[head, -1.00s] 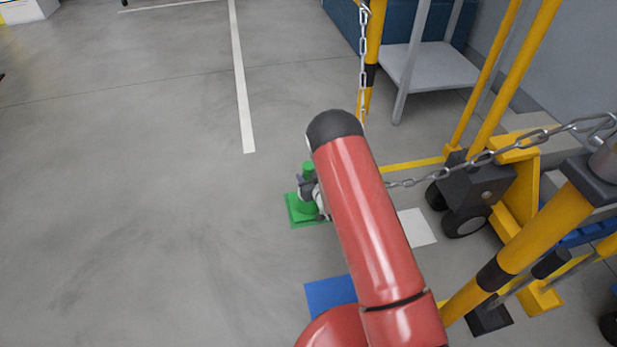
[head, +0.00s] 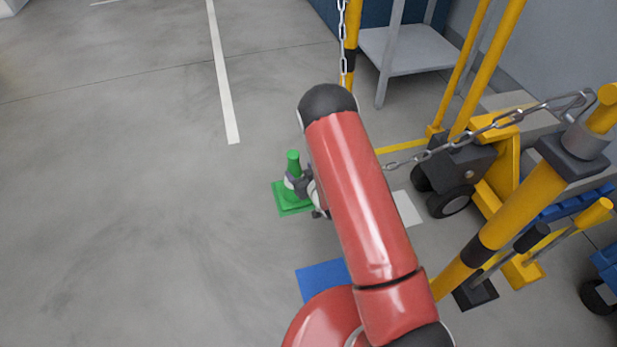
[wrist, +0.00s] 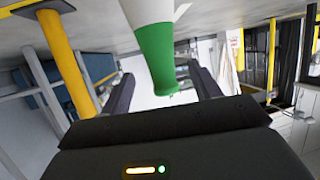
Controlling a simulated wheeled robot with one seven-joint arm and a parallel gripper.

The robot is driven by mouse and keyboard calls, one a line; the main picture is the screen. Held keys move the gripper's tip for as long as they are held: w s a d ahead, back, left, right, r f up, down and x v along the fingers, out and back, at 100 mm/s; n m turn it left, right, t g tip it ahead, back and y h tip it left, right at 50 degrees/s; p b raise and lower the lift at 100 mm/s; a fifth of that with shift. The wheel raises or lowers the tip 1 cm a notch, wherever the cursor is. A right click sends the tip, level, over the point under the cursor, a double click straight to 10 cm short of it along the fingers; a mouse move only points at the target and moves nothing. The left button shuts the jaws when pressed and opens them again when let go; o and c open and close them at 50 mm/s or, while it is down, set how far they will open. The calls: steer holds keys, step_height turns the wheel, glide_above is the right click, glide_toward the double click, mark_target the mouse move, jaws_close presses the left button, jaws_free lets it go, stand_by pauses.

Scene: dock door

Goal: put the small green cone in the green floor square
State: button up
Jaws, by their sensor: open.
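The small green cone (head: 293,161) stands upright on the floor within the green floor square (head: 281,209), left of my arm in the head view. Its base looks to lie on the square, but green on green hides the exact edges. My gripper (head: 299,184) is at the cone's right side, low by the floor, partly hidden by my arm. In the wrist view the cone (wrist: 156,48), with a white band, shows between the two open fingers of my gripper (wrist: 160,82). There is visible space between each finger and the cone.
A blue floor square (head: 322,279) and a white floor square (head: 407,208) lie nearby. Yellow posts with a chain (head: 480,132), a yellow wheeled truck (head: 497,178) and a grey shelf (head: 412,50) stand at right. The floor on the left is clear.

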steer(key=v, duration=0.6)
steer(key=s+d+r+m+g+h, duration=0.1)
steer(key=d+r+h, duration=0.15)
steer(key=r, duration=0.85)
steer(key=s+d+r+m+g+h, duration=0.15)
steer(key=d+r, duration=0.25)
steer(key=r, duration=0.7)
steer(key=s+d+r+g, duration=0.1)
steer(key=s+r, duration=0.3)
steer(key=s, duration=0.4)
steer(key=s+d+r+m+g+h, duration=0.1)
steer(key=s+r, duration=0.3)
steer(key=s, duration=0.5)
steer(key=s+d+r+m+g, duration=0.1)
steer(key=s+r+g, duration=0.1)
steer(key=s+r, duration=0.3)
steer(key=s, duration=0.4)
steer(key=shift+g, duration=0.35)
steer(key=shift+s+p, duration=0.1)
steer(key=shift+p, duration=0.2)
